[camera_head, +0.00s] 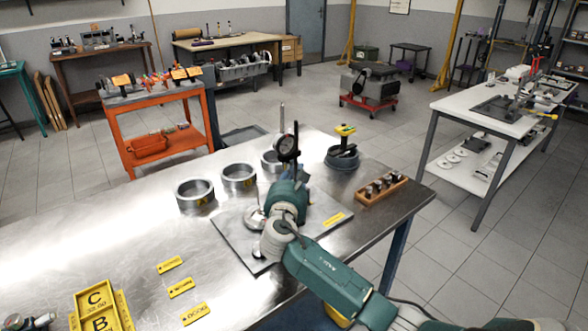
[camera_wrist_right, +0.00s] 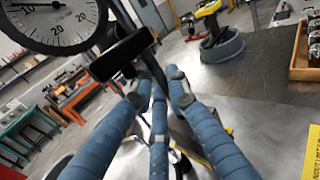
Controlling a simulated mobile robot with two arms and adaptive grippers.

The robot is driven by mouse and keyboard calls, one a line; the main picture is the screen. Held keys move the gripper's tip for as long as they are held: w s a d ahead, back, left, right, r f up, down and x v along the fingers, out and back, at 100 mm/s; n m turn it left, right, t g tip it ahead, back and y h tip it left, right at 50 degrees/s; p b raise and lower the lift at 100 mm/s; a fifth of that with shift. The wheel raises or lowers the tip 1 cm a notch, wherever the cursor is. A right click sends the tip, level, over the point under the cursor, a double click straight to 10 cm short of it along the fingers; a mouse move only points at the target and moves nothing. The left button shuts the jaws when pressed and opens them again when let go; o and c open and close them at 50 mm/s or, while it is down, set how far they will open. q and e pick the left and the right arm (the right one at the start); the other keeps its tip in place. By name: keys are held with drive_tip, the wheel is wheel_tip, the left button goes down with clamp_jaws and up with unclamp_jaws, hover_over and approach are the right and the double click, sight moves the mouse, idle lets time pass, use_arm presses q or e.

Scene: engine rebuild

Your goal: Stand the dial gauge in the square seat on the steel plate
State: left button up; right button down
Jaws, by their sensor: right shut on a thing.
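The dial gauge (camera_head: 288,146) stands upright above the steel plate in the head view, dark and with a thin rod. Its white dial face (camera_wrist_right: 55,18) fills the upper left of the right wrist view. My right gripper (camera_head: 292,180) is shut on the gauge's dark post (camera_wrist_right: 152,68), with blue fingers around it. The steel plate (camera_head: 230,238) lies flat on the bench below, partly covered by my arm. I cannot make out the square seat, nor whether the gauge's foot touches the plate. My left gripper is not in view.
Several steel rings (camera_head: 195,193) stand behind the plate. A dark round tray (camera_head: 342,160) with a yellow-topped item and a wooden block (camera_head: 381,190) with metal pieces are to the right. Yellow tags (camera_head: 181,287) and yellow bins (camera_head: 98,308) lie front left. The bench's left middle is clear.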

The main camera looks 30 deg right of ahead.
drive_tip(key=shift+r, duration=0.2)
drive_tip(key=c, duration=1.6)
unclamp_jaws()
drive_tip(key=shift+f, duration=0.4)
drive_tip(key=v, duration=1.2)
drive_tip(key=shift+a+r, duration=0.1)
drive_tip(key=shift+r, duration=0.25)
